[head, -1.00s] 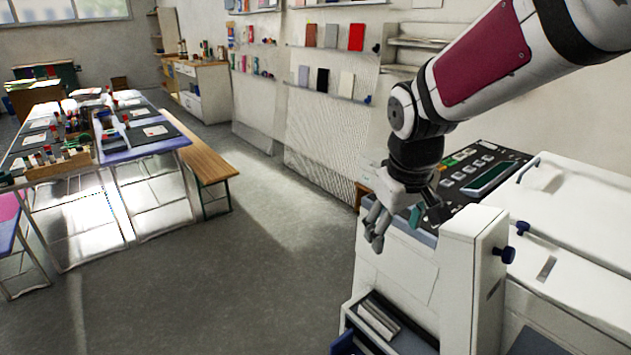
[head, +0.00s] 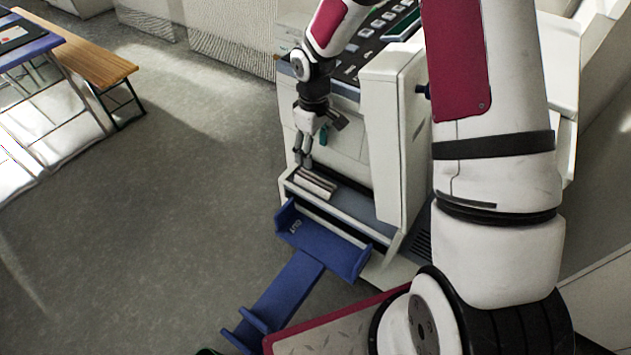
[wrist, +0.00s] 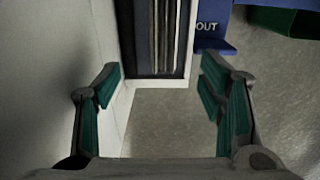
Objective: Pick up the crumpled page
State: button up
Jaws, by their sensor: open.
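A pale, ridged, pleated-looking piece (head: 315,184) lies in the low front opening of the white machine. It may be the crumpled page, but I cannot tell for sure. In the wrist view the ridged piece (wrist: 163,35) shows as long light and dark strips inside a dark recess, ahead of the fingers and roughly centred between them. My gripper (head: 303,160) points down just above the opening. In the wrist view my gripper (wrist: 160,88) has its green-padded fingers wide apart with nothing between them.
The white machine (head: 395,135) has an upright panel right of the opening. A blue tray (head: 320,240) marked OUT sticks out below it. In the wrist view a white wall (wrist: 107,60) is close by the left finger. A bench (head: 95,55) stands far left, with clear floor between.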

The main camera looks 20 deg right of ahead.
send_over(313, 178)
jog(key=f, duration=0.4)
jog(key=shift+w+d+f, duration=0.2)
jog(key=shift+w+f, duration=0.1)
jog(key=shift+f, duration=0.05)
jog(key=shift+s+a+f+b, duration=0.1)
jog(key=shift+s+f+b, duration=0.1)
jog(key=shift+f, duration=1.15)
jog(key=shift+s+a+f+b, duration=0.1)
jog(key=shift+f+b, duration=0.1)
jog(key=shift+f, duration=1.15)
jog(key=c, duration=0.9)
